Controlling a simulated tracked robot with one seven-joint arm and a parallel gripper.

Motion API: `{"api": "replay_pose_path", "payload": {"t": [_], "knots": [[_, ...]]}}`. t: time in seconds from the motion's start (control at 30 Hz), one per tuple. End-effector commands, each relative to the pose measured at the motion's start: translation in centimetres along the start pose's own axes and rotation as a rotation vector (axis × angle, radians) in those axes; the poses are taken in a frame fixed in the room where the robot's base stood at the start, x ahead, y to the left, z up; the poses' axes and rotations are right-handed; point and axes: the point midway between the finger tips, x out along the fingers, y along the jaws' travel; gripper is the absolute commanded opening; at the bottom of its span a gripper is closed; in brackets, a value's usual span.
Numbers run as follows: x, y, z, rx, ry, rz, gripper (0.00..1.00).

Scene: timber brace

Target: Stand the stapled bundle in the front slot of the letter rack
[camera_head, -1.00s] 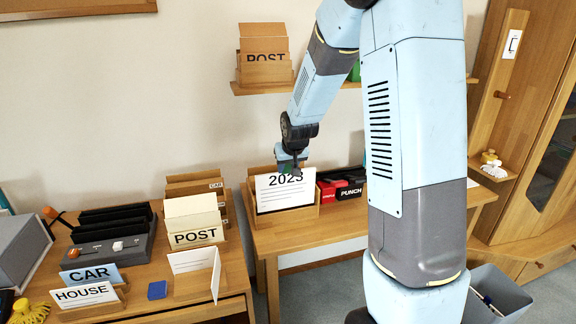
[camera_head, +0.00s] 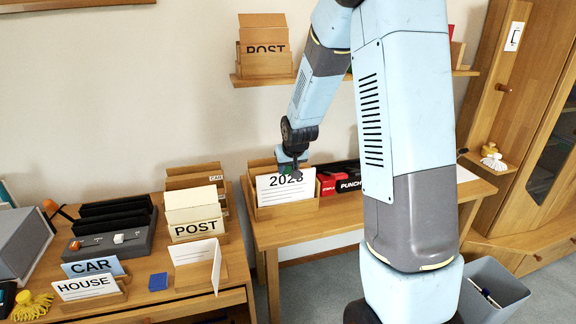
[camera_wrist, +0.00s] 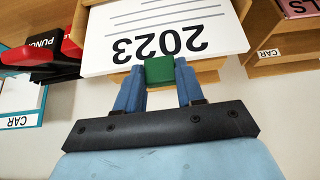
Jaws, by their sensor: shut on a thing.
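The stapled bundle is a white lined sheet marked 2023 (camera_head: 272,190), upright in a wooden letter rack (camera_head: 287,211) on the right-hand table. Its lower edge meets the rack's front board; which slot holds it is hard to tell. My gripper (camera_head: 291,173) is at its top edge, pointing down. In the wrist view, the gripper (camera_wrist: 160,75) has its blue fingers closed on a green piece (camera_wrist: 160,71) at the top edge of the 2023 sheet (camera_wrist: 185,36). The green piece looks like the bundle's tab. The bundle's foot is hidden.
Red and black boxes, one marked PUNCH (camera_head: 349,186), stand right of the rack. POST (camera_head: 197,226), CAR (camera_head: 93,267) and HOUSE (camera_head: 88,287) holders stand on the left table. A shelf (camera_head: 255,82) hangs above. A grey bin (camera_head: 490,290) is on the floor at right.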

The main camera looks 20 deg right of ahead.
Motion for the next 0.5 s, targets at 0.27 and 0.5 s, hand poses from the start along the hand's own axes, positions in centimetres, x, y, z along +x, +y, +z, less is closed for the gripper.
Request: {"api": "replay_pose_path", "payload": {"t": [0.27, 0.5], "knots": [[0.8, 0.0, 0.4, -0.001, 0.001, 0.0, 0.0], [1.4, -0.1, 0.9, -0.001, 0.0, 0.0, 0.0]]}}
